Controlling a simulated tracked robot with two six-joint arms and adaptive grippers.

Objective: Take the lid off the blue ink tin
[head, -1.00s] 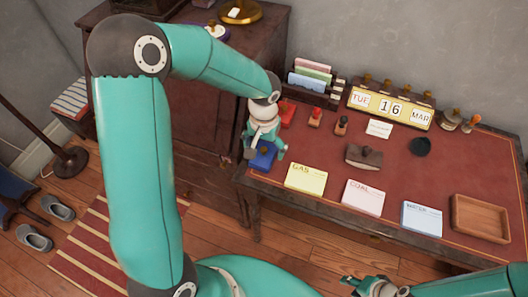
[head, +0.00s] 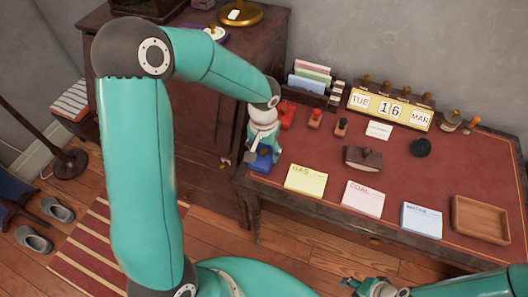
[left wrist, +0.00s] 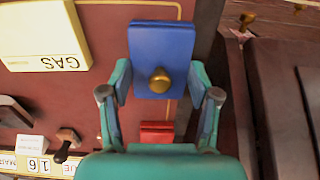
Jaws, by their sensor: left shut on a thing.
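The blue ink tin (head: 260,162) is at the table's left front corner, with a brass knob on its lid. In the left wrist view the blue tin (left wrist: 163,45) lies between my left gripper's fingers, its knob facing the camera. My left gripper (left wrist: 159,80) is shut on its two sides. I cannot tell whether the fingers hold the lid or the body below it. In the head view my left gripper (head: 261,148) partly covers the tin. My right gripper (head: 352,284) is low in front of the table, apart from the tin, and its opening is unclear.
A red tin (head: 287,115) stands behind the blue one, and it shows in the left wrist view (left wrist: 157,128). Yellow GAS (head: 305,179), pink COAL (head: 362,198) and blue WATER (head: 421,220) pads line the front. A wooden tray (head: 480,219) lies at the right.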

